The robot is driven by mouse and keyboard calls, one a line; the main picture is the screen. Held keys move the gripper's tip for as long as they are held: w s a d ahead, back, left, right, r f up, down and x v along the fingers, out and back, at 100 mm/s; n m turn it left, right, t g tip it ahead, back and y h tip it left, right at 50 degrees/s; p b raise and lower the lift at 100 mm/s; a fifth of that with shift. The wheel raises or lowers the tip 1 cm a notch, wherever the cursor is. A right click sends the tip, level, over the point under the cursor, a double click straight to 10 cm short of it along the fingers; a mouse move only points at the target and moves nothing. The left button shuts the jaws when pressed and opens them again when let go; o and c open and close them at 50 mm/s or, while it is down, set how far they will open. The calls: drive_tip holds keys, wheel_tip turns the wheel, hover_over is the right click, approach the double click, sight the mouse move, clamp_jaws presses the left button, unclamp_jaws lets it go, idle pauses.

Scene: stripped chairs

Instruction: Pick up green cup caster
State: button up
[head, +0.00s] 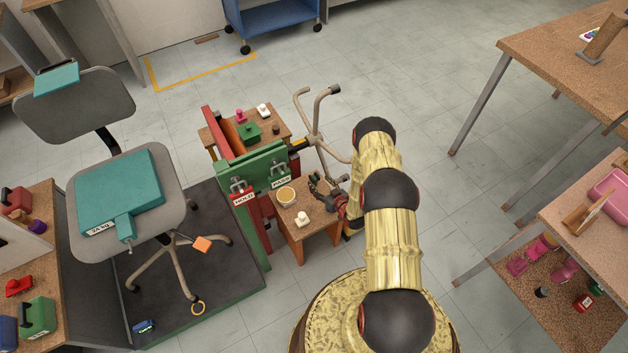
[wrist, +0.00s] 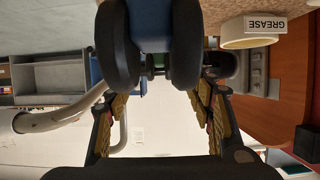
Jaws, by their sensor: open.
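I cannot pick out a green cup caster for certain. A green lidded-looking object (head: 250,132) sits on the small back table; I cannot tell if it is the caster. My gripper (head: 321,187) is over the small front table, right of the grease tin.
The cream grease tin (head: 287,196) and a white caster-like piece (head: 303,218) stand on the front table (head: 309,242). The green press frame (head: 252,164) stands left. The bare metal chair base (head: 316,128) rises close behind my gripper. Open floor (head: 440,200) lies right.

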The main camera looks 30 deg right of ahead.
sight(317, 180)
drive_tip(key=b+x, duration=0.1)
drive_tip(key=x, duration=0.2)
drive_tip(key=shift+w+f+b, duration=0.25)
drive_tip(key=shift+f+b, duration=0.1)
drive_tip(key=shift+f, duration=0.05)
drive_tip(key=shift+w+f, duration=0.15)
drive_tip(key=shift+w, duration=0.45)
drive_tip(key=c, duration=1.3)
